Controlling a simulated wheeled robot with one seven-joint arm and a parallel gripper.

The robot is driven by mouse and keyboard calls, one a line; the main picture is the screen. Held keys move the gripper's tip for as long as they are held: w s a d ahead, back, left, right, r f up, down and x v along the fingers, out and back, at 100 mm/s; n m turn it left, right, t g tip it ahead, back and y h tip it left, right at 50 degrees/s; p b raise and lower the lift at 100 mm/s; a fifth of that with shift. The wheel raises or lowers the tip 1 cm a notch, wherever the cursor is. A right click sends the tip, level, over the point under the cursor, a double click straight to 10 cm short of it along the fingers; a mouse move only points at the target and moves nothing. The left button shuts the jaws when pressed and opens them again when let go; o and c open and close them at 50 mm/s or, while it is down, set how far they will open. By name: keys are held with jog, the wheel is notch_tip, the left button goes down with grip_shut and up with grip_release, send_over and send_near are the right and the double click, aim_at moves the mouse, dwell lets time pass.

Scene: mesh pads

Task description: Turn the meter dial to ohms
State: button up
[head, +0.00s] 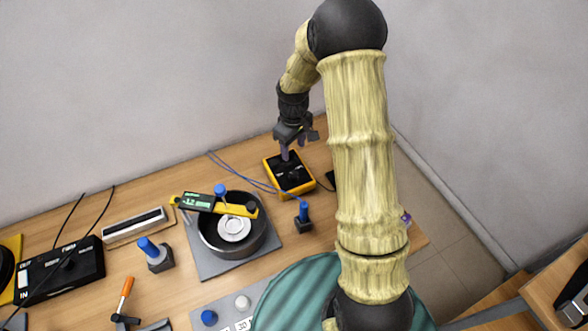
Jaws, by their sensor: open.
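The meter (290,176) is a black-faced box with a yellow rim, lying on the table below my gripper. Its dial and markings are too small and too covered to read, so I cannot tell the dial's setting. My gripper (289,152) is open, with its fingers pointing down over the far part of the meter face. I cannot tell whether the fingers touch the dial.
A black round pot (262,238) with a yellow level across it stands left of the meter on a grey plate. A small blue-topped post (303,218) stands just in front of the meter. A black box (85,267) is at far left. The wall is close behind.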

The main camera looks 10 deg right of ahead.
aim_at(294, 174)
notch_tip(294, 174, down, 12)
jog(key=p, duration=0.3)
jog(key=shift+s+f, duration=0.1)
jog(key=shift+f, duration=0.1)
jog(key=c, duration=1)
